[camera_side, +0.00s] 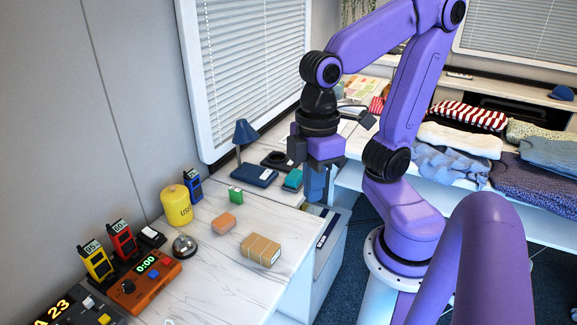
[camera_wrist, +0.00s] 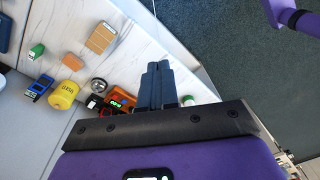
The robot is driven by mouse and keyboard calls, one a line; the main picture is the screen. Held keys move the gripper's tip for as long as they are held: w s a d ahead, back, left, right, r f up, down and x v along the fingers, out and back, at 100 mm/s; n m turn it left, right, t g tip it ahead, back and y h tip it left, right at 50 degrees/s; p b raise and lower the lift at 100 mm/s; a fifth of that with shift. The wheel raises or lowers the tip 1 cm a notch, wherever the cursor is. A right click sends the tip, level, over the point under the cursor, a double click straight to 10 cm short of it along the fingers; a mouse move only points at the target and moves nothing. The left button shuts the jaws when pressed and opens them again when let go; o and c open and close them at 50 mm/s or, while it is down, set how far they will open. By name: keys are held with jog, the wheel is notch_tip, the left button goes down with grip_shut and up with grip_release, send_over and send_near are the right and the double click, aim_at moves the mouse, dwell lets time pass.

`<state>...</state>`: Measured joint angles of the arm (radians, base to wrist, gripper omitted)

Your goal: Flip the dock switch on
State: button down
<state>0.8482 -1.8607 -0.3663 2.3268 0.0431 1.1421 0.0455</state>
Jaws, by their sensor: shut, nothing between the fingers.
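My gripper (camera_side: 316,188) hangs at the end of my purple arm, over the far right edge of the white marble counter (camera_side: 200,285). Its dark blue fingers are shut with nothing between them; they also show in the wrist view (camera_wrist: 157,85). At the near left of the side view, a dark dock holds a red handheld (camera_side: 122,238) reading 60 and a yellow handheld (camera_side: 96,260) reading 95.
An orange timer (camera_side: 150,283) reads 0:00. A bell (camera_side: 184,245), yellow tin (camera_side: 177,207), blue handheld (camera_side: 193,186), green box (camera_side: 236,195), pinkish block (camera_side: 224,224) and brown parcel (camera_side: 261,250) stand on the counter. A blue lamp (camera_side: 246,132) is behind.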

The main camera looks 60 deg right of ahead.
jog(key=w+d+r+m+y, duration=0.1)
jog(key=w+m+y, duration=0.1)
jog(key=w+m, duration=0.55)
jog(key=w+d+r+m+y, duration=0.1)
jog(key=w+m, duration=0.4)
jog(key=w, duration=0.6)
jog(key=w+d+m+t, duration=0.3)
jog(key=w+d+m, duration=0.4)
jog(key=d, duration=0.4)
jog(key=w+d+m+t, duration=0.2)
jog(key=w+d+m, duration=0.3)
jog(key=w+d, duration=0.5)
jog(key=s+d+f+m+t+h, duration=0.15)
jog(key=d+m, duration=0.25)
jog(key=d, duration=0.5)
jog(key=s+d+m+t+h, duration=0.1)
jog(key=s+d+m, duration=0.15)
jog(key=d, duration=0.75)
jog(key=s+d+f+m+t+h, duration=0.15)
jog(key=d+m, duration=0.25)
jog(key=d, duration=0.5)
notch_tip(320, 180, down, 20)
jog(key=y, duration=0.1)
jog(key=shift+w, duration=0.1)
